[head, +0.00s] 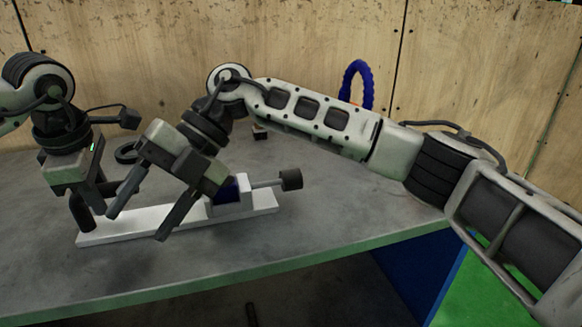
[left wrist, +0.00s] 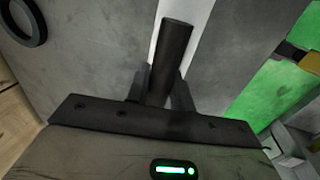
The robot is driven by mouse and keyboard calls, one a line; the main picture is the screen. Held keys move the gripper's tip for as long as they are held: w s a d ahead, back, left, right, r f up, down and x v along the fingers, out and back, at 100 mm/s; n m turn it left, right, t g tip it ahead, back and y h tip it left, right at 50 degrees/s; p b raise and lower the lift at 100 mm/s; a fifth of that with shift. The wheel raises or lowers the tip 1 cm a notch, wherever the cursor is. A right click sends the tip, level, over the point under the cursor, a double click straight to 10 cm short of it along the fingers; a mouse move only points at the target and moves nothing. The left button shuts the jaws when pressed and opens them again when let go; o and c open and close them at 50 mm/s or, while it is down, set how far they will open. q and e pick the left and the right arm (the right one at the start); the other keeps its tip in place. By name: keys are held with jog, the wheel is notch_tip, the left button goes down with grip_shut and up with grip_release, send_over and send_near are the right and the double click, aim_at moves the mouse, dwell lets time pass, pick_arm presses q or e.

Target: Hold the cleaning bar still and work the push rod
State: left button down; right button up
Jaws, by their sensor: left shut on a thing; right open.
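The white cleaning bar (head: 258,207) lies on the grey table, with a dark upright handle (head: 80,212) at its left end. My left gripper (head: 90,203) is shut on this handle; the left wrist view shows the dark cylinder (left wrist: 173,48) between its fingers (left wrist: 162,92). A block with a dark blue part (head: 229,190) sits towards the bar's right end. The push rod (head: 265,184) sticks out of it to the right and ends in a black knob (head: 291,179). My right gripper (head: 138,223) is open and empty, in front of the bar's middle, hiding part of it.
A dark ring (head: 127,152) lies on the table behind the bar. A small dark object (head: 260,132) and a blue coiled hose (head: 356,82) are farther back, before a wooden wall (head: 300,40). The table (head: 340,205) is clear right of the knob; its front edge is close.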

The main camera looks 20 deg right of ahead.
jog(key=w+d+r+t+h, duration=0.25)
jog(key=w+d+h, duration=0.35)
jog(key=d, duration=0.4)
jog(key=m+t+h, duration=0.3)
send_near(291, 171)
notch_tip(291, 171, down, 9)
jog(key=shift+w+f, duration=0.15)
jog(key=shift+f, duration=0.1)
